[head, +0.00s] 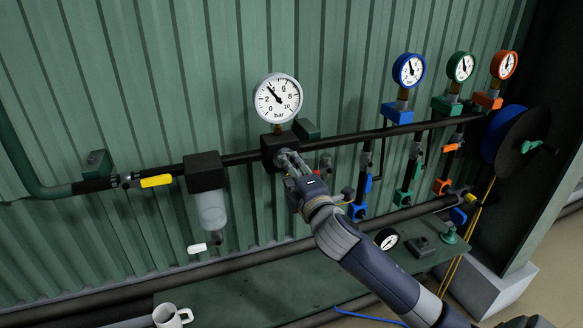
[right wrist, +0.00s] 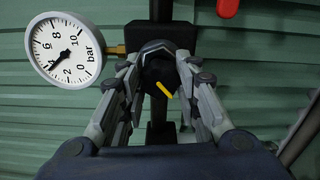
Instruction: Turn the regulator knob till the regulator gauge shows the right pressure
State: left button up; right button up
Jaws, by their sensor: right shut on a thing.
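The regulator gauge (head: 278,99) is a white round dial marked in bar, above the black regulator body (head: 268,146) on the pipe. Its needle stands near 4. The gauge also shows sideways in the right wrist view (right wrist: 64,50), needle again close to 4. My right gripper (head: 291,170) reaches up to the front of the regulator. In the right wrist view its fingers (right wrist: 161,80) are closed around the black regulator knob (right wrist: 154,80), which bears a yellow mark. In the head view the gripper hides most of the knob. My left gripper is not in view.
A filter bowl (head: 210,208) and a yellow-handled valve (head: 156,181) are to the left. Blue, green and orange gauges (head: 409,70) with drop lines stand to the right, beside a hose reel (head: 515,135). A white mug (head: 171,316) is on the green bench (head: 250,295) below.

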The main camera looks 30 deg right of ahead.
jog(key=shift+m+p, duration=0.5)
jog(key=shift+m, duration=1.8)
jog(key=o, duration=1.1)
jog(key=v, duration=1.2)
